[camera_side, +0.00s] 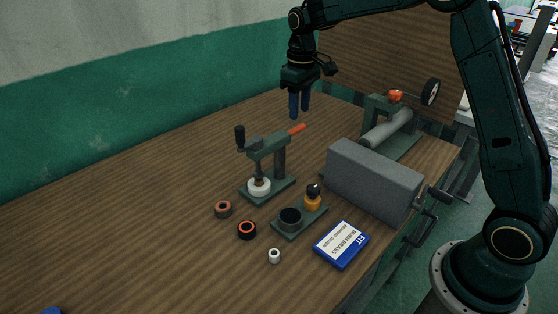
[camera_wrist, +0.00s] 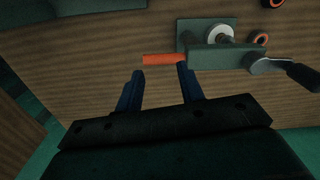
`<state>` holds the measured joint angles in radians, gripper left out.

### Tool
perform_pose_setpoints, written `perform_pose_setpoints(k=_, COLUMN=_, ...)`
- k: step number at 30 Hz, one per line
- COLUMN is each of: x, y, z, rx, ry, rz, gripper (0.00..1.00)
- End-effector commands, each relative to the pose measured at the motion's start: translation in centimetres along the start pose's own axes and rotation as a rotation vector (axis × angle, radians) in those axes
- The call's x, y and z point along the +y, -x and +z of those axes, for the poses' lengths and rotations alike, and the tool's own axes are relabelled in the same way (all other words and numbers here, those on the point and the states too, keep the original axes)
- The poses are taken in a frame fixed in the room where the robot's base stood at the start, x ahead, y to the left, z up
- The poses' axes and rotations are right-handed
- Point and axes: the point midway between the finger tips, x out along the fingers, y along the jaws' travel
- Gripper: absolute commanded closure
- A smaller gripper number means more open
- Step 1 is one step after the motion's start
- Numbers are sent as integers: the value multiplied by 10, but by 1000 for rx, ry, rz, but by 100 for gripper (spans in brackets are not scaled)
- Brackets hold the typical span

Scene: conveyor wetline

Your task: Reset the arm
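My gripper (camera_side: 299,105) hangs above the back of the wooden bench, pointing down, with its two dark blue fingers apart. It also shows in the wrist view (camera_wrist: 160,82), where a gap separates the fingers and nothing is between them. The green arbor press (camera_side: 267,152) stands below and in front of the gripper, with an orange-red handle tip (camera_side: 298,130) and a black knob. In the wrist view the orange tip (camera_wrist: 164,59) lies just beyond the fingers. A white round piece (camera_side: 259,187) sits under the press ram.
The bench's left side is mostly clear.

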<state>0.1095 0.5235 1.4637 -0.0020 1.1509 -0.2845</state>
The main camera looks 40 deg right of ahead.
Motion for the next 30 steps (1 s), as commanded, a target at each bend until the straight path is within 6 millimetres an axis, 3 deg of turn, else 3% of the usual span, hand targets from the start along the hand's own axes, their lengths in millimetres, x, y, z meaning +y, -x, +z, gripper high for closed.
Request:
perform_pose_setpoints(k=20, x=-3, y=15, z=7, rx=10, ry=-7, rz=4, gripper=62)
perform_pose_setpoints(k=30, x=-24, y=61, z=51, rx=88, ry=-33, rz=23, gripper=62)
